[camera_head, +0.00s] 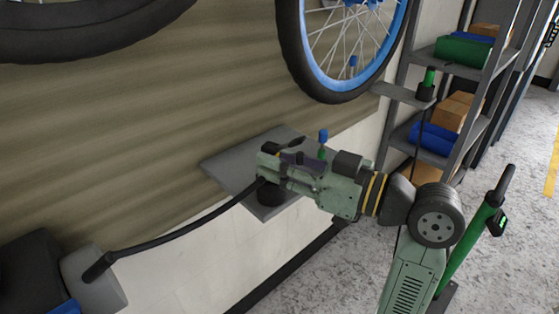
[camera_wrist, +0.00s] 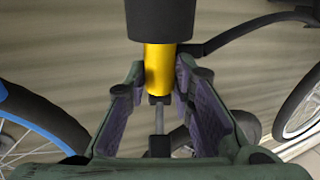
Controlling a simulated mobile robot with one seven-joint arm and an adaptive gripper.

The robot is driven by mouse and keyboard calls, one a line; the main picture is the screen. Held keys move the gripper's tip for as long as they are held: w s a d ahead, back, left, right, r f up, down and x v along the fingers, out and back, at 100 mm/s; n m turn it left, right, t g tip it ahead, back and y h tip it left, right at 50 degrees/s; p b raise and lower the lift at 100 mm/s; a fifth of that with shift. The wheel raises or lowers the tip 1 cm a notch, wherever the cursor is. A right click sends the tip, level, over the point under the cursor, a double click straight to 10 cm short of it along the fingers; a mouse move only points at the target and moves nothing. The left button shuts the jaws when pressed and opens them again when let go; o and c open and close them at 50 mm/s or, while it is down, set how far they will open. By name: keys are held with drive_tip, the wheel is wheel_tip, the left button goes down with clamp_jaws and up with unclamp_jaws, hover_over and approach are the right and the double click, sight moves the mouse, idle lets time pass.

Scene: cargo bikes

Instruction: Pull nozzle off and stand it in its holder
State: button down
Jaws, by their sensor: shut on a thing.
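My gripper (camera_head: 268,166) is above a grey shelf plate (camera_head: 232,166) on the wall in the head view. In the wrist view my gripper (camera_wrist: 160,84) has its purple-padded fingers closed on either side of the yellow nozzle (camera_wrist: 159,62). A wide black cylinder (camera_wrist: 160,20) adjoins the yellow part; a black cylinder (camera_head: 271,193) also shows just below my fingers in the head view. I cannot tell whether it is the holder or part of the nozzle. A black hose (camera_head: 190,229) reaches this spot from the lower left. My fingers mostly hide the nozzle in the head view.
A blue-topped green object (camera_head: 322,144) is behind my gripper. A blue-rimmed wheel (camera_head: 340,85) hangs above. A green-handled tool (camera_head: 428,80) stands in a black cup on a side bracket. Shelving with boxes (camera_head: 455,110) is at right. Floor (camera_head: 350,265) is clear below.

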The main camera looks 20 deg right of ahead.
drive_tip(key=c, duration=1.3)
unclamp_jaws()
drive_tip(key=shift+o, duration=0.5)
drive_tip(key=shift+s+d, duration=0.1)
drive_tip(key=b+v, duration=0.1)
drive_tip(key=v, duration=0.8)
drive_tip(key=shift+s+d, duration=0.2)
drive_tip(key=shift+s, duration=0.15)
